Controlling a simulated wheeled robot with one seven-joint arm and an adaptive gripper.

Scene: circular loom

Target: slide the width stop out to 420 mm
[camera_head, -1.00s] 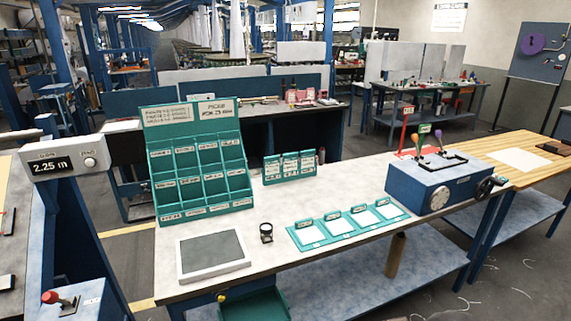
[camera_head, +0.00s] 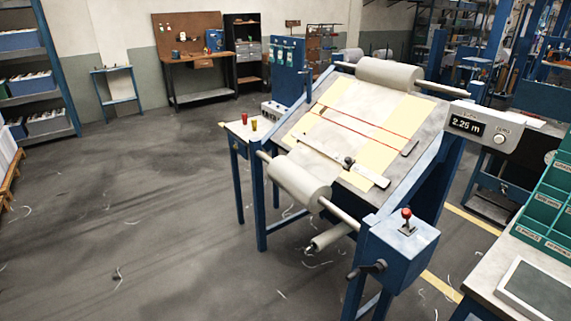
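A sloped inspection table (camera_head: 432,135) with a cloth roll at its top and another at its lower edge stands right of the middle in the head view. A pale ruler-like bar (camera_head: 372,175) lies across its lower part, with a small dark piece (camera_head: 348,162) on it that may be the width stop. I cannot read any millimetre marks at this size. A dark block (camera_head: 410,147) lies at the right side of the sloped surface. My gripper is not in view.
A blue box with a red-knobbed lever (camera_head: 407,222) and a side crank stands at the table's near right corner. A display reading 2.25 m (camera_head: 466,124) is at right. A side shelf holds red and yellow cups (camera_head: 253,125). The floor at left is largely clear.

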